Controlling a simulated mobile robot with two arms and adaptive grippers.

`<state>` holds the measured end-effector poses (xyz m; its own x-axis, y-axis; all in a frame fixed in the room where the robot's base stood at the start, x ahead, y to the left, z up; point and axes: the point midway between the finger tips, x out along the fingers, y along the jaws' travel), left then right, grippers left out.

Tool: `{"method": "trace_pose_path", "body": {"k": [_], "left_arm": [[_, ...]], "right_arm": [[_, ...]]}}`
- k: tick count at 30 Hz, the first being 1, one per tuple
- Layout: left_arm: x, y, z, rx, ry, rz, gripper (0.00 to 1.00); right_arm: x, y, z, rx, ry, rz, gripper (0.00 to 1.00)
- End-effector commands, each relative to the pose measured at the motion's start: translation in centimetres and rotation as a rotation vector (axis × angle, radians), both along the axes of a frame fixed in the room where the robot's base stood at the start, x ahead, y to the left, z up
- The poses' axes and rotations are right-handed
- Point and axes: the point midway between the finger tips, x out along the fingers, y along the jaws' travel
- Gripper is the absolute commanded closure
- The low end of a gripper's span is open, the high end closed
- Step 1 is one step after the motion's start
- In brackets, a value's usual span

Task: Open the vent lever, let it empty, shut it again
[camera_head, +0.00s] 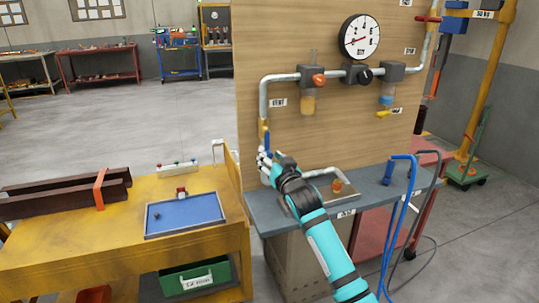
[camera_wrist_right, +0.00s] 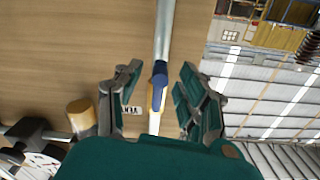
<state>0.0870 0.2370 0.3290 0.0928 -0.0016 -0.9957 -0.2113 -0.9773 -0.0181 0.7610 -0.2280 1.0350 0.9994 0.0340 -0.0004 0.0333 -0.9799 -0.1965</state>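The vent lever (camera_head: 265,133) has a blue handle on the vertical grey pipe at the panel's left edge, below the VENT label (camera_head: 278,102). In the wrist view the blue lever (camera_wrist_right: 159,80), with a yellow part beside it, lies along the pipe. My right gripper (camera_head: 264,157) is at the lower end of the lever. In the wrist view its fingers (camera_wrist_right: 160,72) are apart, one on each side of the lever, with gaps visible. The round gauge (camera_head: 360,37) has a red needle pointing left and slightly down. My left gripper is not in view.
Below is a grey bench (camera_head: 268,217) with a tray. Blue hoses (camera_head: 408,200) hang at right. A yellow table (camera_head: 100,245) stands left.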

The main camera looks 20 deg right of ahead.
Motion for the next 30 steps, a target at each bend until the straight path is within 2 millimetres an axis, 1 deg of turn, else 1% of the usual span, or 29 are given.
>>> {"method": "trace_pose_path", "body": {"k": [3,6,14,23,24,30], "left_arm": [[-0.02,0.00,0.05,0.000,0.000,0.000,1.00],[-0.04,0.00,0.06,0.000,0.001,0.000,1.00],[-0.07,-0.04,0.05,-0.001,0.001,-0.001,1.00],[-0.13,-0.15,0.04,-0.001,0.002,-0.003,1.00],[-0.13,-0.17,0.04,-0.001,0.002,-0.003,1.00],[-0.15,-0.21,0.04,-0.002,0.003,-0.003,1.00]], "right_arm": [[0.96,0.04,0.04,0.000,0.000,0.000,0.60],[1.32,0.06,0.04,-0.001,0.000,0.000,0.60],[1.39,0.07,0.00,-0.001,0.000,0.000,0.60],[1.38,0.05,-0.01,-0.001,0.000,0.000,0.98],[1.37,0.04,-0.01,-0.001,0.000,0.000,1.00],[1.37,0.00,-0.02,0.001,0.000,-0.001,1.00]]}}
